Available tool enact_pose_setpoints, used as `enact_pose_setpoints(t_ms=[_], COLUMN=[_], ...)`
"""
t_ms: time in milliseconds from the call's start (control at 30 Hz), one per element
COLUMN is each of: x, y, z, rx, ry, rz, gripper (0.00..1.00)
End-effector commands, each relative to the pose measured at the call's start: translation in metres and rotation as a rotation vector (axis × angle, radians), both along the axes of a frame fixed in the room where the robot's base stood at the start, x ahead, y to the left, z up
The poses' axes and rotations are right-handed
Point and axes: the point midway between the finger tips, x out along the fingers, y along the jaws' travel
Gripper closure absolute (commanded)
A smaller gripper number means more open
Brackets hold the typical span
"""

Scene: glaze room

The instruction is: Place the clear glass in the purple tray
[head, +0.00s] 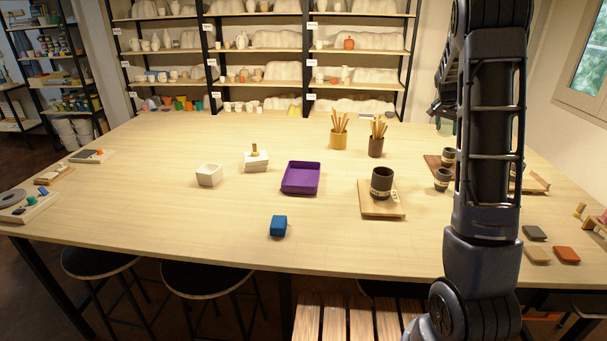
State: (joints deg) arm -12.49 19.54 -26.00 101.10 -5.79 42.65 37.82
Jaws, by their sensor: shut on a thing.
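The purple tray (299,190) lies on the middle of the wooden table and looks empty. My gripper (444,114) is at the back right of the table, partly hidden behind my own arm. It is shut on the clear glass (445,127), which looks slightly green and shows just below the fingers. The glass is far to the right of the tray and behind it. I cannot tell whether its base touches the table.
A dark cup (381,182) stands on a wooden board (380,209) right of the tray. Brush pots (338,139) (376,147) stand behind it. A white bowl (208,175) and a blue block (279,226) are nearby. More dark cups (443,180) stand near my arm.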

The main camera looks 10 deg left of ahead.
Motion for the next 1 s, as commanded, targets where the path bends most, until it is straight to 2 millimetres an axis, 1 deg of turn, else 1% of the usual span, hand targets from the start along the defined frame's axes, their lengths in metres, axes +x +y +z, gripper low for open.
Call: enact_pose_setpoints(t_ms=[33,233,267,300,367,400,467,500,567,600,667,700,767,800,867,900,967,1000], x=[0.006,0.019,0.020,0.021,0.022,0.023,0.022,0.021,0.019,0.018,0.014,0.011,0.006,0.002,-0.005,-0.010,-0.018,-0.024], y=[0.025,0.110,0.123,0.140,0.166,0.183,0.209,0.227,0.253,0.270,0.296,0.313,0.339,0.356,0.382,0.398,0.423,0.440], z=[0.000,0.001,0.001,0.001,0.001,0.001,0.002,0.002,0.002,0.002,0.002,0.002,0.002,0.002,0.002,0.002,0.003,0.003], rx=[0.000,0.000,0.001,0.000,0.000,0.000,0.000,-0.001,0.000,-0.001,0.000,-0.001,-0.001,-0.001,-0.001,0.000,-0.001,-0.001], ry=[0.000,0.000,0.001,0.001,0.000,0.000,0.000,0.000,-0.001,-0.001,-0.001,-0.001,0.000,-0.001,-0.001,-0.001,-0.001,-0.001], rz=[0.030,0.130,0.145,0.164,0.195,0.214,0.244,0.264,0.293,0.313,0.343,0.363,0.392,0.412,0.441,0.461,0.491,0.510], gripper=[0.75,0.75,0.75,0.75,0.75,0.75,0.75,0.75,0.75,0.75,0.75,0.75,0.75,0.75,0.75,0.75,0.75,0.75])
